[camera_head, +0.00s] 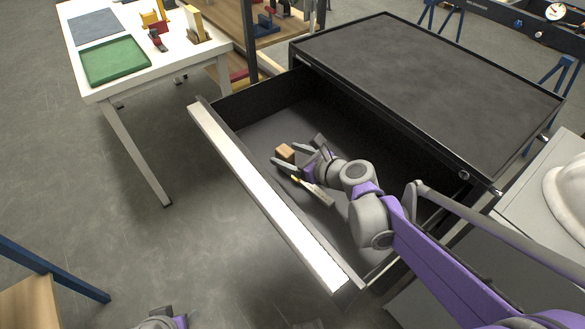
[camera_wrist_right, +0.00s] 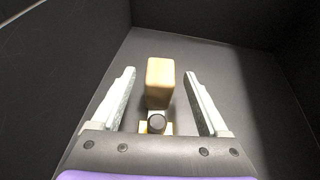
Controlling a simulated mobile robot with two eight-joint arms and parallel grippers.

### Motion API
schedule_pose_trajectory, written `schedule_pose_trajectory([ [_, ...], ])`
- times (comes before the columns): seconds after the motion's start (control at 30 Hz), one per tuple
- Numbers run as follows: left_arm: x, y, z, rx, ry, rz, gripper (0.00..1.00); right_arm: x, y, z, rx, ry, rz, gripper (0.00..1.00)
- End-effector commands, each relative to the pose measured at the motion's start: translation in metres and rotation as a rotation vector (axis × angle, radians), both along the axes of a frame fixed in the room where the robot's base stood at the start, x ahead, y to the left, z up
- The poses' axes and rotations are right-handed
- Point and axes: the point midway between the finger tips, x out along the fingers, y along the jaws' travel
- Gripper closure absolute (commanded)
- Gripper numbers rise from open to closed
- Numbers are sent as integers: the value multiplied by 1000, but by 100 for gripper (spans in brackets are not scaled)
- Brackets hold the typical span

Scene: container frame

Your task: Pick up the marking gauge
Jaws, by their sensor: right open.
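The marking gauge shows as a light wooden block (camera_head: 285,152) in the open drawer, with a small dark round knob (camera_wrist_right: 156,123) and a bit of yellow close to my palm in the wrist view. My right gripper (camera_head: 291,158) is in the drawer, open, with its fingers on either side of the block. In the wrist view the wooden block (camera_wrist_right: 160,82) stands between the two spread fingers, with a gap on each side. Part of my left gripper (camera_head: 163,320) shows at the bottom edge, mostly cut off.
The drawer's pale front edge (camera_head: 262,195) and dark walls surround my right gripper. The cabinet top (camera_head: 430,75) is bare behind it. A white table (camera_head: 205,48) with a green tray (camera_head: 115,61) stands at the upper left.

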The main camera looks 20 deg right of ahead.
Motion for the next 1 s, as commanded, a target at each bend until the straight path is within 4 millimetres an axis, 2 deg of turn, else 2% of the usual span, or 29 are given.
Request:
schedule_pose_trajectory([
  [0.27,0,0,-1,0,0,0,50,4,2,-2,0,0,0,24],
  [0.6,0,0,-1,0,0,0,50,4,2,-2,1,0,0,86],
  [0.7,0,0,-1,0,0,0,50,4,2,-2,1,0,0,100],
  [1.0,0,0,-1,0,0,0,50,4,2,-1,1,0,0,100],
])
